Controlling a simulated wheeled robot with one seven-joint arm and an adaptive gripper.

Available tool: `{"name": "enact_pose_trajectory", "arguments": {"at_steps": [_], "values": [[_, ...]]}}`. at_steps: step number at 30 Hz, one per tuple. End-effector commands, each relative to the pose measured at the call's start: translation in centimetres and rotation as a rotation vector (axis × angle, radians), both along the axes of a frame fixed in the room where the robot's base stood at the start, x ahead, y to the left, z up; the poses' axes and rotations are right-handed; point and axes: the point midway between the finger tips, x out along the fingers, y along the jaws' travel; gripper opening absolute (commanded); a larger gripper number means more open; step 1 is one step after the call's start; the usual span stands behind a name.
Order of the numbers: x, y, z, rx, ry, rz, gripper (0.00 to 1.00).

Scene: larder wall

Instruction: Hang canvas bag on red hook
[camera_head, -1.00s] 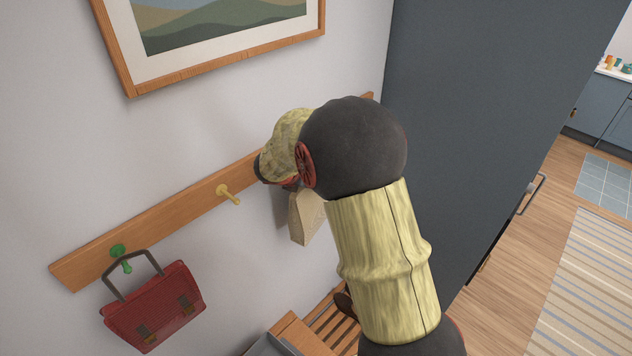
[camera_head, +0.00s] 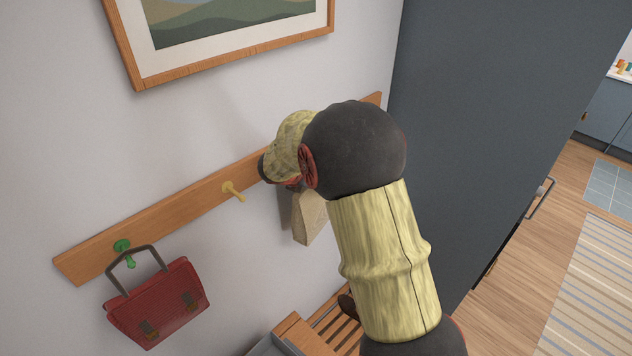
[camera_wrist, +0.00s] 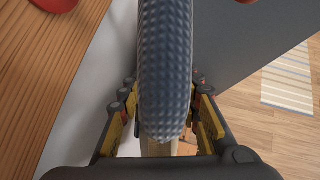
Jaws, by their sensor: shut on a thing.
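The beige canvas bag (camera_head: 310,218) hangs below my gripper, close to the wall rail, partly hidden by my arm in the head view. In the wrist view, my gripper (camera_wrist: 162,100) is shut on a thick, dimpled blue-grey band, which looks like the bag's handle (camera_wrist: 165,70). A little beige of the bag shows below it. A red rounded part, likely the red hook (camera_wrist: 55,3), is cut off at the top left edge, beside the wooden rail. In the head view the red hook is hidden behind my arm, and my fingertips are mostly hidden.
The wooden rail (camera_head: 195,207) carries a yellow hook (camera_head: 233,190) and a green hook (camera_head: 123,247). A red bag (camera_head: 158,303) hangs at the green one. A framed picture (camera_head: 215,66) is above. A tall dark cabinet (camera_head: 480,110) stands right; a slatted bench (camera_head: 335,325) is below.

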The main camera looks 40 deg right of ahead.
Motion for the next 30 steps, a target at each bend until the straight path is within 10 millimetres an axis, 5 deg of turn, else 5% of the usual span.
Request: {"name": "enact_pose_trajectory", "arguments": {"at_steps": [5,6,15,30], "values": [[0.00,-0.01,0.04,0.000,0.000,0.000,0.00],[-0.01,-0.01,0.02,0.000,0.000,0.000,0.35],[-0.02,0.00,-0.01,0.000,0.000,0.000,0.52],[-0.30,0.77,0.80,0.000,-0.001,0.001,0.55]]}}
